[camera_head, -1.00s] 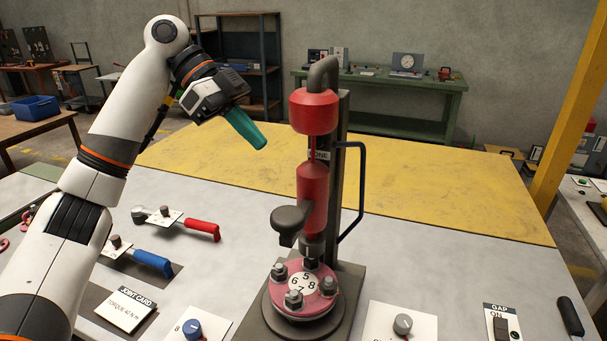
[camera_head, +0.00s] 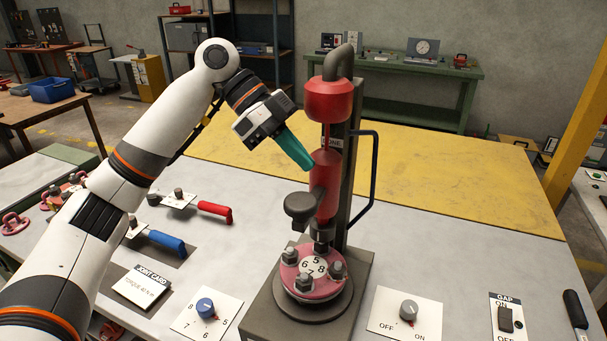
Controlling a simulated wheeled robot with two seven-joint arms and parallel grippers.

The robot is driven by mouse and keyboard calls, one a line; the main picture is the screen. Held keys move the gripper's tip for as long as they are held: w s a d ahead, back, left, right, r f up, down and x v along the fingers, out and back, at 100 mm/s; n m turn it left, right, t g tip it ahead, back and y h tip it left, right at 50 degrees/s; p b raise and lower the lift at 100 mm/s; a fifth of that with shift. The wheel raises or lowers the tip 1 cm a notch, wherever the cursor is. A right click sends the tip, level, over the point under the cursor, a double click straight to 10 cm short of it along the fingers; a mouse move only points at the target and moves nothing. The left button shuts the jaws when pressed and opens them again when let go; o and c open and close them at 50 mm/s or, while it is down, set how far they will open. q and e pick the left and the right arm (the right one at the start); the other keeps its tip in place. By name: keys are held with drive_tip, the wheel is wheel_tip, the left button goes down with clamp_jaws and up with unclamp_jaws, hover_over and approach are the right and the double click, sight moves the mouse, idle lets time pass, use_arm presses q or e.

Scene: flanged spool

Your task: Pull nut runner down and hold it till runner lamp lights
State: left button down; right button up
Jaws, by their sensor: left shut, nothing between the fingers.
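The red nut runner (camera_head: 326,183) hangs on a dark post above the pink flange (camera_head: 303,285), its lower end at one of the flange's nuts. A dark knob (camera_head: 301,205) sticks out from its left side. A red upper housing (camera_head: 330,98) is above it. A label on the post, partly hidden, ends in "ONE"; I cannot tell whether a lamp is lit. My left gripper (camera_head: 310,165) has teal fingers, shut and empty, pointing down right with their tips close to the runner's upper left side. I cannot tell whether they touch. My right gripper is not in view.
A blue-handled wrench (camera_head: 165,242) and a red-handled wrench (camera_head: 213,210) lie left. A joint card (camera_head: 141,287), a blue dial (camera_head: 206,308), an OFF/ON knob (camera_head: 408,310) and a GAP switch (camera_head: 505,319) lie in front. A dark handle bar (camera_head: 374,180) stands right of the post.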

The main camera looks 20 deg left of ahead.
sight(320, 198)
use_arm(q)
drive_tip(key=f, duration=0.3)
drive_tip(key=f+p, duration=0.1)
drive_tip(key=shift+d+f, duration=0.3)
drive_tip(key=shift+f, duration=0.05)
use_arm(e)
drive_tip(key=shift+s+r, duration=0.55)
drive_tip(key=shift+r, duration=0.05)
use_arm(q)
drive_tip(key=shift+d+f, duration=0.1)
